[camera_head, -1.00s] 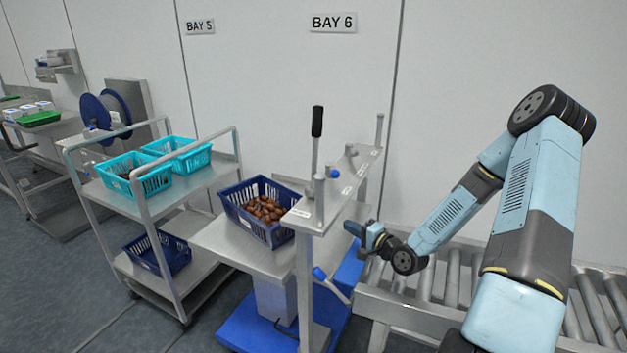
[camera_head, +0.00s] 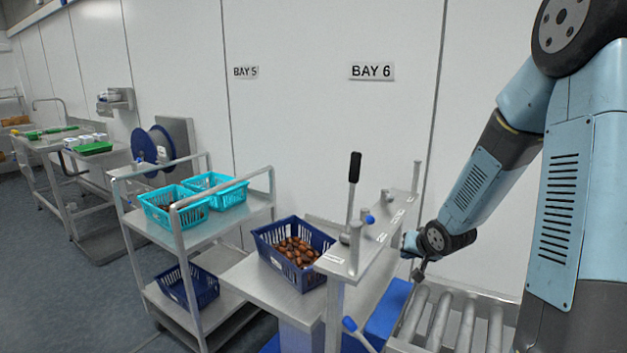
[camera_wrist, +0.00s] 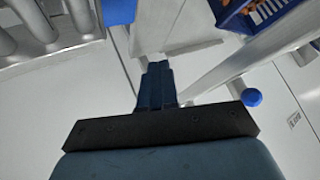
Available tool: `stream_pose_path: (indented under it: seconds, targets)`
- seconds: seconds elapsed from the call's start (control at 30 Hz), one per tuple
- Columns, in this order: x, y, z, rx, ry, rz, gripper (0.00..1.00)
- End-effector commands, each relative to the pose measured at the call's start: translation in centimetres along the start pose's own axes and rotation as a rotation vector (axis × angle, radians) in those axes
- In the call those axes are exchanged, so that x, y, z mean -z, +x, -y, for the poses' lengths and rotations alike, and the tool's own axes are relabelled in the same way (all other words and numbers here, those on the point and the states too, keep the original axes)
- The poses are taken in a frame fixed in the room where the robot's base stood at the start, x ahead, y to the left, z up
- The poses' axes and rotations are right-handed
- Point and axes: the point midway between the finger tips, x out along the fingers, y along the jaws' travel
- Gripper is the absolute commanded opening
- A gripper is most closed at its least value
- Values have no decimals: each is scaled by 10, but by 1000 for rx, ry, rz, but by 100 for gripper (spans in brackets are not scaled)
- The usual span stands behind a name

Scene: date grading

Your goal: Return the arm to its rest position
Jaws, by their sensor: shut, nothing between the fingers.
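My arm (camera_head: 575,185) fills the right of the head view, with its elbow bent and its forearm reaching down and left. My gripper (camera_head: 408,242) is at its end, just right of the steel frame with the lever, and shows small and partly hidden. In the wrist view my gripper (camera_wrist: 157,68) shows its dark blue fingers together, with nothing between them. They point towards a pale steel bar.
A steel frame (camera_head: 372,243) with a black-handled lever (camera_head: 354,182) stands close by my gripper. A blue crate of dates (camera_head: 262,240) sits on the bench left of it. Rollers (camera_head: 467,325) lie below my wrist. A trolley (camera_head: 225,203) holds two turquoise crates (camera_head: 172,207).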

Motion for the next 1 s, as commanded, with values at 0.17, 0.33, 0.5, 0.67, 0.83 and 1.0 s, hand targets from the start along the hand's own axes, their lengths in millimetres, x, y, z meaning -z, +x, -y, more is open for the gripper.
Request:
stream_pose_path:
  seconds: [0.17, 0.33, 0.5, 0.67, 0.83, 1.0]
  targets:
    - [13, -44, 4, -112, -83, 5, 0]
    - [20, -88, 8, -201, -140, 18, 0]
    - [20, -134, 16, -266, -177, 38, 0]
    - [15, -179, 23, -308, -202, 60, 0]
    - [2, -226, 32, -327, -219, 93, 0]
    - [-17, -272, 42, -318, -232, 130, 0]
